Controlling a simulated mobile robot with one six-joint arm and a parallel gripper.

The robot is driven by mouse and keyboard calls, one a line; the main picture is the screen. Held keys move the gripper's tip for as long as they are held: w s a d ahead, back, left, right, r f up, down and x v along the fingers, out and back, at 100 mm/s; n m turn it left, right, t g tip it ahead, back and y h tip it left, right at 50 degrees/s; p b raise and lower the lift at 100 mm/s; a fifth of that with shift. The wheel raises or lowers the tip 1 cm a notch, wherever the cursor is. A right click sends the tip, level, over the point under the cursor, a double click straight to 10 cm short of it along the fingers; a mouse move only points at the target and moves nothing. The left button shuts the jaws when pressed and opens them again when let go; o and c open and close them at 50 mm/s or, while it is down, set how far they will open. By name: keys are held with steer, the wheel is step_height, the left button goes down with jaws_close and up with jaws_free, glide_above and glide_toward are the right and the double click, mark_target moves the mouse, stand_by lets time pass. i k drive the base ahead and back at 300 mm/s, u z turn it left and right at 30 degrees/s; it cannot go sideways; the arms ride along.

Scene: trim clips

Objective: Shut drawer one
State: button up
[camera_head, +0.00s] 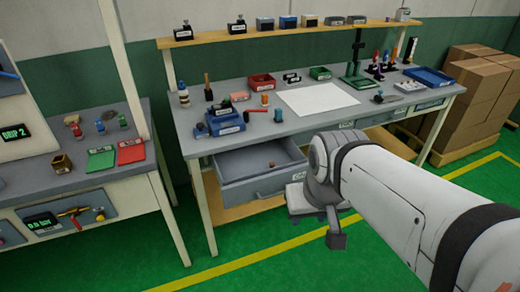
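A grey drawer (236,194) under the left part of the workbench (206,149) is pulled out. Its inside shows, with a small brownish thing (272,164) in it. Labels on its front are too small to read, so I cannot tell its number. Other drawers to its right under the bench top, such as one at the right end (428,104), look shut. My gripper (318,222) is in front of the bench, just right of the open drawer's front. I cannot see contact with it. My arm hides part of the gripper, and its opening cannot be made out.
The bench top carries a white sheet (318,99), a red bin (262,82), a blue bin (226,123) and several small parts. A second bench (75,181) stands at left. Cardboard boxes (478,88) are stacked at right. The green floor (255,270) in front is clear.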

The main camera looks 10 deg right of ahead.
mark_target(244, 174)
steer(key=i, duration=1)
steer(key=z, duration=2)
steer(key=k, duration=1.55)
steer(key=u, duration=0.65)
steer(key=i, duration=0.9)
steer(key=z, duration=0.05)
